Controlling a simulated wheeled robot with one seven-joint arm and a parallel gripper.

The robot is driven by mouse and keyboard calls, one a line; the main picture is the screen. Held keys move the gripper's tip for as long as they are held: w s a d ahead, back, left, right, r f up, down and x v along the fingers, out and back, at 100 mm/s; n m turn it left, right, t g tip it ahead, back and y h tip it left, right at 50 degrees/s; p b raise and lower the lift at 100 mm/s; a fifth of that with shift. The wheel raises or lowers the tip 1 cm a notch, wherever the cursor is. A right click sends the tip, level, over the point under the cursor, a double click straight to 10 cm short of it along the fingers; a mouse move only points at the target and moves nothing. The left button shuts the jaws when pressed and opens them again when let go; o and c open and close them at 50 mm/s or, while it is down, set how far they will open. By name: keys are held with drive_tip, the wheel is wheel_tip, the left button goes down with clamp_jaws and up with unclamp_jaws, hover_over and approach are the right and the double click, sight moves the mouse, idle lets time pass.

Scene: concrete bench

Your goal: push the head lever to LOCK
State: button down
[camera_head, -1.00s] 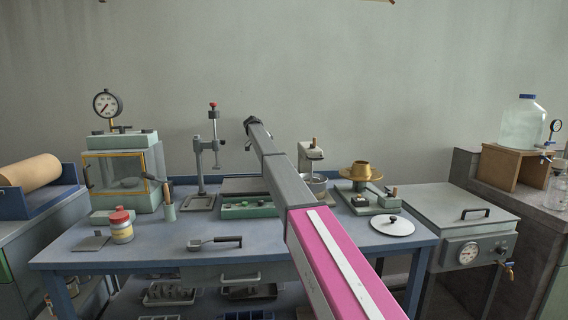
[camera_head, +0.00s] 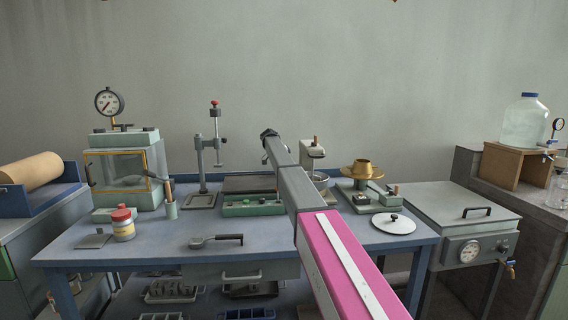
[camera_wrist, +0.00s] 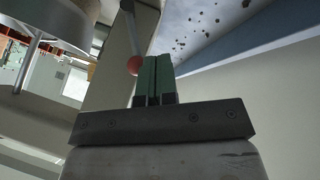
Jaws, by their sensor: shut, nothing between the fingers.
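The stand mixer (camera_head: 313,150) is pale and stands at the back of the blue bench, with its metal bowl (camera_head: 321,182) partly hidden behind my arm. In the wrist view a head lever (camera_wrist: 134,64) shows as a thin rod with a red-orange ball end. My gripper (camera_wrist: 158,60) is shut and empty, its green fingers close together just right of the ball. I cannot tell whether they touch it. In the head view the fingers are hidden; my wrist is left of the mixer. No LOCK marking is readable.
A press stand (camera_head: 208,160) with a red knob is left of my arm. A brass funnel-like part (camera_head: 362,171) and a white lid (camera_head: 393,224) are right of the mixer.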

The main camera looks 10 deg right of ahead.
drive_tip(key=shift+s+d+r, duration=0.1)
drive_tip(key=shift+s, duration=0.15)
drive_tip(key=shift+s+r+t, duration=0.15)
drive_tip(key=shift+s+t, duration=0.05)
drive_tip(key=shift+t, duration=0.5)
drive_tip(key=shift+s+r+m+t, duration=0.25)
drive_tip(key=shift+m+t, duration=0.25)
drive_tip(key=shift+t, duration=0.2)
drive_tip(key=s+r+m+t, duration=0.1)
drive_tip(key=s+m+t, duration=0.1)
drive_tip(key=s+t, duration=0.4)
drive_tip(key=shift+s, duration=0.15)
drive_tip(key=shift+r, duration=0.8)
